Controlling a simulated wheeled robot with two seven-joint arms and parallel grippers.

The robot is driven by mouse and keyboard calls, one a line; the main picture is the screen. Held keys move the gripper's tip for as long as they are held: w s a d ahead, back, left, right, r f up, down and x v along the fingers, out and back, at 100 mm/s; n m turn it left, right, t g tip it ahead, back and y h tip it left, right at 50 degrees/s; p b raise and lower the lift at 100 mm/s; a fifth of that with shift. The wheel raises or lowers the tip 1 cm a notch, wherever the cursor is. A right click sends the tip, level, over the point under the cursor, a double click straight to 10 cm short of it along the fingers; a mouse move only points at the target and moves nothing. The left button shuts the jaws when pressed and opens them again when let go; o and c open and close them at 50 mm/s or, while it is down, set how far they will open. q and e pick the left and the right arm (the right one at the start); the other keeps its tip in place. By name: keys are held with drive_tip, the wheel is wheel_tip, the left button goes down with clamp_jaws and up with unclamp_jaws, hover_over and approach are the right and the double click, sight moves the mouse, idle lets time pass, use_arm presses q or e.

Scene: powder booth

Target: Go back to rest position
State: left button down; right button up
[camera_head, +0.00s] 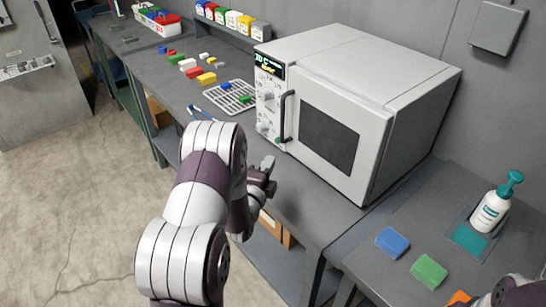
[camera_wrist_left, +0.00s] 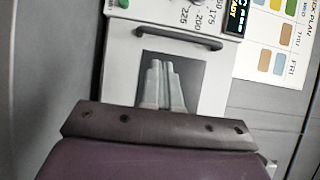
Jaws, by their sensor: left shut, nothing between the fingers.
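My left gripper (camera_head: 267,168) is in front of the oven's left front edge, with my arm coming up from below. In the left wrist view its two pale fingers (camera_wrist_left: 165,85) are together with nothing between them, in front of the oven's dark window (camera_wrist_left: 190,70). The white oven (camera_head: 330,120) stands on the grey bench with its door closed. Its dark upright handle (camera_head: 284,115) also shows in the left wrist view (camera_wrist_left: 180,39); the fingers look apart from it. Part of my right arm shows at the lower right corner, with its gripper out of frame.
A white rack (camera_head: 230,95) and several small coloured blocks lie on the bench left of the oven. A pump bottle (camera_head: 492,205), a blue sponge (camera_head: 392,242) and a green sponge (camera_head: 429,271) are on the right bench. Open floor (camera_head: 70,210) lies at left.

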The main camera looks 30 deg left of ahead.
use_arm(q)
drive_tip(key=s+d+f+n+g+h, duration=0.1)
drive_tip(key=s+d+f+n+g, duration=0.2)
drive_tip(key=s+f+n+g, duration=0.8)
drive_tip(key=s+d+r+n+g+h, duration=0.1)
drive_tip(key=s+d+r+n+g, duration=0.4)
drive_tip(key=s+d+r, duration=0.5)
drive_tip(key=s+d, duration=0.1)
drive_tip(key=s, duration=0.1)
drive_tip(key=shift+s+d+h, duration=0.25)
drive_tip(key=shift+s+h, duration=0.15)
drive_tip(key=shift+s, duration=0.1)
